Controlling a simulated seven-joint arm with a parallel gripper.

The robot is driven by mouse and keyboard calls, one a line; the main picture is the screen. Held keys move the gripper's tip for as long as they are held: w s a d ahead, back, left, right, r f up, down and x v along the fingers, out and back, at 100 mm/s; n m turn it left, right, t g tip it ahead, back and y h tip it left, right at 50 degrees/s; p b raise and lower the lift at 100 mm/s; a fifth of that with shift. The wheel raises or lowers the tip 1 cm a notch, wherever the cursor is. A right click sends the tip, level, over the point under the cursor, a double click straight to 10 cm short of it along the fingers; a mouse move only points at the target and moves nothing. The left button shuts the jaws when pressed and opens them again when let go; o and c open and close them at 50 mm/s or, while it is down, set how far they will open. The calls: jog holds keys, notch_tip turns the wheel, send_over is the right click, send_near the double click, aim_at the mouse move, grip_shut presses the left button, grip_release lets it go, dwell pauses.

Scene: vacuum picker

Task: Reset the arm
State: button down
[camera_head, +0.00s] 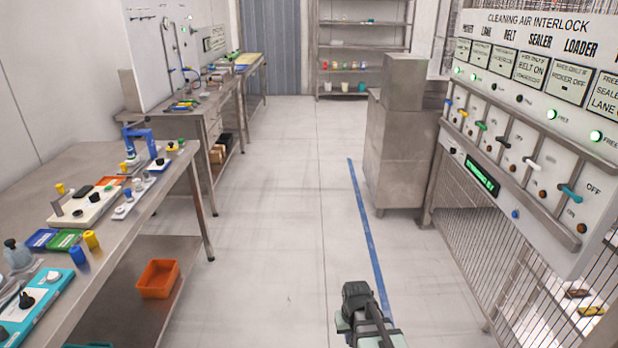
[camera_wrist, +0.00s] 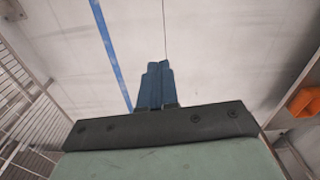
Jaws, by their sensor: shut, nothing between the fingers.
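My gripper shows at the bottom of the head view as part of my arm (camera_head: 366,312), low over the floor and beside the blue floor line. In the wrist view my gripper (camera_wrist: 157,70) has its two blue fingers together, with nothing between them. The gripper touches nothing that I can see. The rest of my arm is outside the head view.
At right stands the interlock panel (camera_head: 520,90) with levers and green lamps, above a wire fence. A steel cabinet (camera_head: 400,140) stands behind it. At left, a workbench (camera_head: 150,205) holds several small parts, with an orange bin (camera_head: 158,279) below. The middle aisle is clear.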

jog(key=s+d+f+m, duration=0.1)
jog(key=s+d, duration=0.3)
jog(key=d, duration=0.1)
jog(key=s+f+g, duration=0.3)
jog(key=s+f, duration=0.7)
jog(key=s, duration=0.4)
jog(key=s+f+g, duration=0.4)
jog(key=s+f, duration=0.6)
jog(key=s, duration=0.5)
jog(key=shift+s+f, duration=0.2)
jog(key=shift+f, duration=0.2)
